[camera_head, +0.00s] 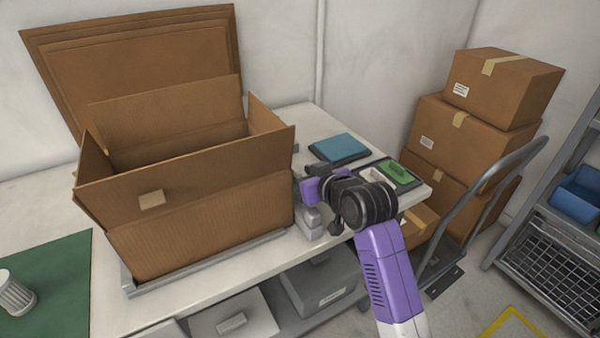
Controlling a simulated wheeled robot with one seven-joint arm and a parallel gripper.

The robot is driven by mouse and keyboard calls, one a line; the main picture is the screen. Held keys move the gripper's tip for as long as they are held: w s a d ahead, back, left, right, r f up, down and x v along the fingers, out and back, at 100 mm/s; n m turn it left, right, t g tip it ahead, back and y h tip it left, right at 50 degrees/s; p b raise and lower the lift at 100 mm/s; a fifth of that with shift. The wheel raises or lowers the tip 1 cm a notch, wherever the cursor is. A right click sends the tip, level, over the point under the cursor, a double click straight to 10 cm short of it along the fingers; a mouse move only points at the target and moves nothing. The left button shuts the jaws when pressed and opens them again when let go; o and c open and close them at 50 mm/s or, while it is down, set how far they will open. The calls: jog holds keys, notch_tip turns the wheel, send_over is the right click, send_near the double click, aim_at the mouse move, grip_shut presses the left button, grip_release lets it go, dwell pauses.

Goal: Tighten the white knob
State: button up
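A ribbed, whitish round piece (15,294) stands on the green mat at the left edge of the view, partly cut off. I cannot tell for sure whether it is the white knob; no other clear white knob shows. My gripper (305,185) is over the right part of the bench, beside the open cardboard box and far to the right of the ribbed piece. My black wrist and purple arm link partly hide it. Its fingers do not show clearly, and I see nothing held in it.
A large open cardboard box (200,220) fills the middle of the bench. A green mat (58,275) lies left. A blue item (339,148) and a tray with a green piece (399,171) lie right. Stacked cartons (470,125), a hand truck (495,185) and shelving stand beyond.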

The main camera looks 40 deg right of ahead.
jog(key=v, duration=0.6)
jog(key=shift+s+a+r+p, duration=0.1)
jog(key=shift+s+p, duration=0.15)
jog(key=shift+p, duration=0.05)
notch_tip(320, 180, up, 6)
jog(key=s+m+t+h, duration=0.1)
jog(key=s+t+h, duration=0.1)
jog(key=t+h, duration=0.1)
jog(key=s+a+f+n+y+p, duration=0.2)
jog(key=s+a, duration=0.8)
jog(key=s, duration=0.5)
jog(key=s+a+f+n+g+y+p, duration=0.1)
jog(key=s+a+f+y+p, duration=0.3)
jog(key=s+a, duration=0.7)
jog(key=s+n+y+p, duration=0.1)
jog(key=s, duration=0.3)
jog(key=shift+a, duration=0.3)
